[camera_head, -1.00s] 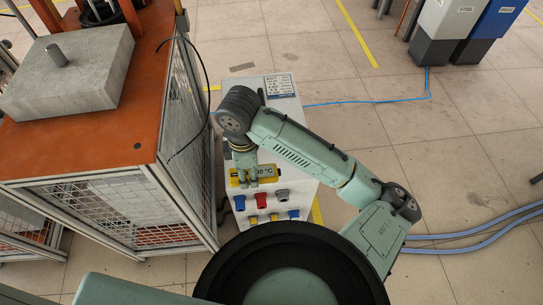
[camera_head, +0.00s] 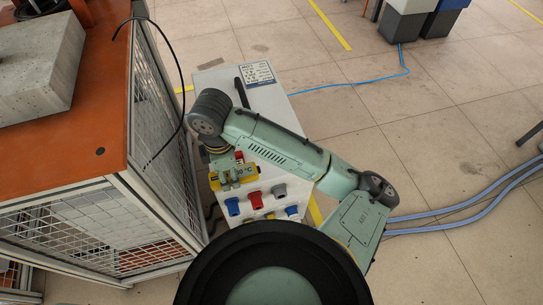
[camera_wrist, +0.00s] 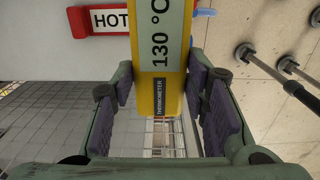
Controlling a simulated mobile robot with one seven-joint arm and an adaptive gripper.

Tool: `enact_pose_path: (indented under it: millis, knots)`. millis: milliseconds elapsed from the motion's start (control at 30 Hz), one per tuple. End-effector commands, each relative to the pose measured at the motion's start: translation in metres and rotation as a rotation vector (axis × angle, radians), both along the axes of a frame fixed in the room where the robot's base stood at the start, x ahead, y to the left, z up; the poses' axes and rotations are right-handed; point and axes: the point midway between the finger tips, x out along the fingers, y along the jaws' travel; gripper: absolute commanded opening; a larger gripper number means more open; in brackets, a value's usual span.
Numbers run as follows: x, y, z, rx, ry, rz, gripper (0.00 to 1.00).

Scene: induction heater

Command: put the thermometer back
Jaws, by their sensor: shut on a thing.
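The thermometer is a yellow box with a grey display reading 130 °C. In the wrist view the thermometer (camera_wrist: 160,60) runs down from the top edge between the two purple-padded fingers. My gripper (camera_wrist: 162,100) is shut on it. Whether the thermometer touches the cabinet cannot be told.
The white cabinet (camera_head: 275,105) carries a label plate, a black bar and blue, red and grey sockets on its front. An orange-topped cage table (camera_head: 110,110) with a grey block stands close on the left. A black cable arcs beside it. Open floor lies to the right.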

Motion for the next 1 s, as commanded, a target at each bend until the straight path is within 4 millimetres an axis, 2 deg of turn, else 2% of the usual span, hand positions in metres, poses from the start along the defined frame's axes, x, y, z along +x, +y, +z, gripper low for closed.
enact_pose_path:
  millis: [300,433,767,900,1000]
  knots:
    - [0.061,-0.06,-0.006,-0.001,0.001,-0.011,0.09]
    - [0.08,-0.08,-0.008,-0.002,0.0,-0.008,0.09]
    - [0.105,-0.104,-0.011,-0.002,-0.001,-0.007,0.09]
    - [0.102,-0.102,-0.037,-0.001,0.002,-0.003,0.09]
    - [0.103,-0.101,-0.045,-0.001,0.0,-0.003,0.09]
